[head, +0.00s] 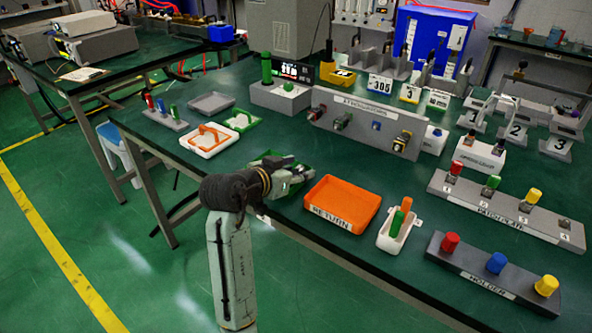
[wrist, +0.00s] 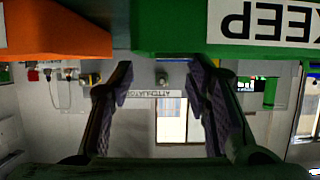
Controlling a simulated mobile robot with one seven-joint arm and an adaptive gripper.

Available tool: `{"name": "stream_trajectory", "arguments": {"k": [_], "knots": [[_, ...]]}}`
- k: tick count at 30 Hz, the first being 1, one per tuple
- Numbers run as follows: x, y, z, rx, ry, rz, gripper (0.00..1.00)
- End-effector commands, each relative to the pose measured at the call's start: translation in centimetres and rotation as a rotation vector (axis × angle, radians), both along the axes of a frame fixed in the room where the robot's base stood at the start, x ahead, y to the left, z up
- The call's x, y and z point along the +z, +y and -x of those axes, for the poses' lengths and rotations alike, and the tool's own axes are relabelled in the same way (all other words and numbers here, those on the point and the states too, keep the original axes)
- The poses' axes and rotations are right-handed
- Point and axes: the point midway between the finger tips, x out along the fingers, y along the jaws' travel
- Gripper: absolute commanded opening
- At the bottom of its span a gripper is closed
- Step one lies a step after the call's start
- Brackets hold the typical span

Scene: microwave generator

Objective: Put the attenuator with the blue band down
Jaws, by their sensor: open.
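My gripper (head: 298,173) is at the table's front, over or beside the green tray, left of the orange tray. In the wrist view my gripper (wrist: 162,95) has its fingers wide apart, with nothing visibly held. The grey attenuator rack (head: 332,131) stands behind; its sign shows upside down between the fingers. The green tray marked KEEP (wrist: 275,22) is mostly hidden by my gripper in the head view.
The orange RETURN tray (head: 357,191) is close on the right, then a white tray (head: 385,238) with green and orange pieces. The patch plate (head: 553,226) and holder (head: 467,277) are farther right. Bare tabletop lies before the rack.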

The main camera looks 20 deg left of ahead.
Motion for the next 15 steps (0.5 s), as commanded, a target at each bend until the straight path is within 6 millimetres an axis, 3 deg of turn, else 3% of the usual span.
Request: {"name": "stream_trajectory", "arguments": {"k": [5,15], "knots": [[1.0,0.8,2.1,0.002,-0.003,-0.002,0.44],[3.8,3.1,8.3,0.003,-0.003,-0.003,0.44]]}}
